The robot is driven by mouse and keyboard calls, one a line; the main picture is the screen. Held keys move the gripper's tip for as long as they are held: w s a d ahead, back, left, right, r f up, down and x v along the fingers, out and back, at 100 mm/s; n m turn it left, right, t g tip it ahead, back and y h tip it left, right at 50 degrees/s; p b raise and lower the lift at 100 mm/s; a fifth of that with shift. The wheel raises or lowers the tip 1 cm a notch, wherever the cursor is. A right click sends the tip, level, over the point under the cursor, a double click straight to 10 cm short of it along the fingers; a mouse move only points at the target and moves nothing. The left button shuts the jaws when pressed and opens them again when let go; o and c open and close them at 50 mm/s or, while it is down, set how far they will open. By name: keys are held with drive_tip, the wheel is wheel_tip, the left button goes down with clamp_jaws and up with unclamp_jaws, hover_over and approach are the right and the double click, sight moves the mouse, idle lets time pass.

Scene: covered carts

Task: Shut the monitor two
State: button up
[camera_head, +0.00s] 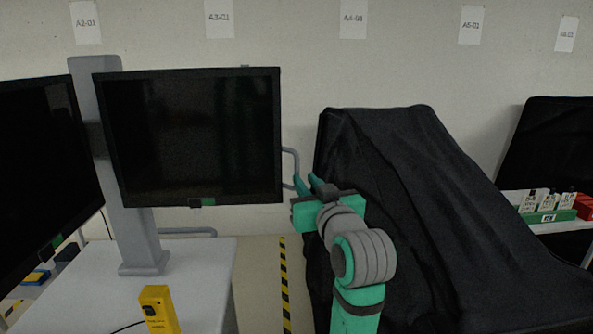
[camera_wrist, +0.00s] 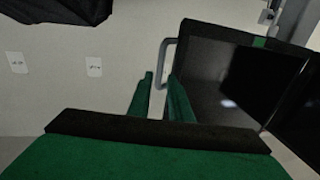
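Two black monitors show in the head view. One flat screen (camera_head: 192,140) faces me at centre left on a grey post (camera_head: 135,225); the other (camera_head: 45,175) is angled and cut off at the left edge. I cannot tell which is number two. A grey loop handle (camera_head: 291,165) stands out from the right edge of the centre screen. My green gripper (camera_head: 307,184) is just right of that handle, fingers apart. In the wrist view, the gripper (camera_wrist: 160,76) has a gap between its fingers, with the handle (camera_wrist: 166,52) at their tips; contact is unclear. The monitor (camera_wrist: 225,85) is to the right.
A black-draped cart (camera_head: 430,220) fills the right, close beside my arm. A white cart top (camera_head: 200,270) lies below the monitors, with a yellow device (camera_head: 158,309) on it. A striped floor line (camera_head: 285,280) runs between the carts.

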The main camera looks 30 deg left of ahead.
sight(297, 171)
drive_tip(key=x, duration=0.8)
clamp_jaws()
